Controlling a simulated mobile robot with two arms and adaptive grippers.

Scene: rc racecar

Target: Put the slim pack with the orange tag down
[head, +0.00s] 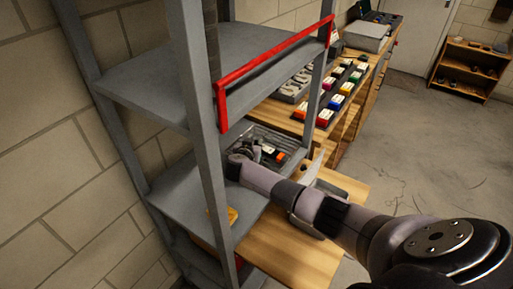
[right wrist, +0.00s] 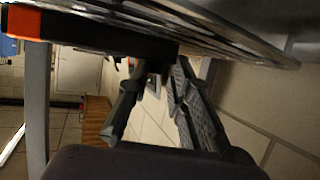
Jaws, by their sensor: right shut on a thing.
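My right arm reaches in from the lower right to the middle shelf. My right gripper (head: 243,150) is at the near left side of a dark ribbed tray (head: 284,137). In the right wrist view, my right gripper's fingers (right wrist: 160,72) are shut on the slim pack. This dark pack (right wrist: 95,36) has an orange end (right wrist: 27,22) and spans the top left, close to metal bars. In the head view an orange patch (head: 280,156) shows by the tray; I cannot tell whether it is the held pack's tag. Contact between pack and tray is unclear. My left gripper is out of view.
A grey shelf post (head: 211,140) stands left of my gripper. The upper shelf (head: 190,70) with its red rail (head: 275,60) hangs above. A wooden bench (head: 345,110) with several coloured packs stands behind.

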